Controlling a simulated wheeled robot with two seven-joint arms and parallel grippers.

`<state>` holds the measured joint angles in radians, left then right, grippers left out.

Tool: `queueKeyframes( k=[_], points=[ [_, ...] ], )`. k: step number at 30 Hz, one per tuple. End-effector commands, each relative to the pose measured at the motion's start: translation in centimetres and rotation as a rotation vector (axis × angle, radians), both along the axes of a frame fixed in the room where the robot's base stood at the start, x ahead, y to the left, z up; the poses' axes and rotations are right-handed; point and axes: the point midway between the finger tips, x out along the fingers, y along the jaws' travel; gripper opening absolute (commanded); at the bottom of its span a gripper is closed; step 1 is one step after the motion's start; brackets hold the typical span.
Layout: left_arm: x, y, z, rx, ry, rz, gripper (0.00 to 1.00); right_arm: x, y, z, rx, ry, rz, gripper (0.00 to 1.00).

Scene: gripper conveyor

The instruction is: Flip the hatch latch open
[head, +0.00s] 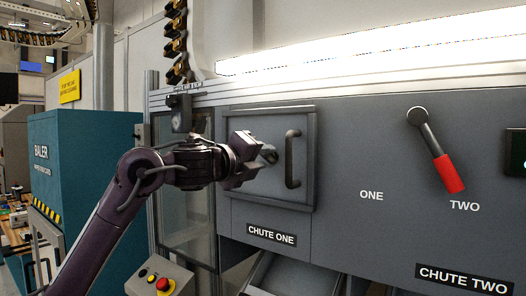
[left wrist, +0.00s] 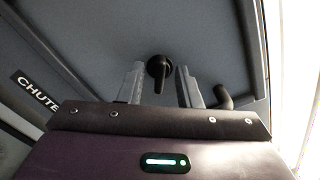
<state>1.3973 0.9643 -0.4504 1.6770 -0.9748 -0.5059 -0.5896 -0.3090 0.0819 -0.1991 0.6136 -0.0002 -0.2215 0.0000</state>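The grey hatch (head: 262,192) above the CHUTE ONE label is shut in its frame. Its small black latch (left wrist: 159,72) has a round base and a short lever; part of it shows beside my fingers in the head view (head: 270,155). My left gripper (head: 255,161) is in front of the hatch, left of the black bar handle (head: 291,160). In the left wrist view my left gripper (left wrist: 160,88) is open, with one finger on each side of the latch and gaps between. Whether the fingers reach the lever's depth is hard to tell. My right gripper is out of view.
A red-handled lever (head: 447,172) points toward TWO on the panel at right. A control box (head: 160,280) with a red button stands below my left arm. A teal baler (head: 85,165) is at left. The panel between hatch and lever is clear.

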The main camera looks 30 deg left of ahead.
Motion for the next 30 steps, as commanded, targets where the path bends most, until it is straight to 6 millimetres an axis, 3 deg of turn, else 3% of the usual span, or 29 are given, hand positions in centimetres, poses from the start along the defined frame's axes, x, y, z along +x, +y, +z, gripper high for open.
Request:
queueKeyframes(
  k=[5,11,18,30],
  points=[
    [0.7,-0.1,0.0,0.001,-0.001,0.001,0.31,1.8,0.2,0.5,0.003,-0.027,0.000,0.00],
    [0.7,-0.1,-0.1,0.001,-0.001,0.001,0.30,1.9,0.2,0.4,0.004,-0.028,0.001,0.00],
    [0.7,-0.1,-0.1,0.001,0.001,0.001,0.00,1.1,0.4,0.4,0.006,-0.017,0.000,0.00],
    [0.7,-0.1,-0.1,-0.095,0.016,0.000,0.00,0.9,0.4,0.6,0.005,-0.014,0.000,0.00]
  ],
)
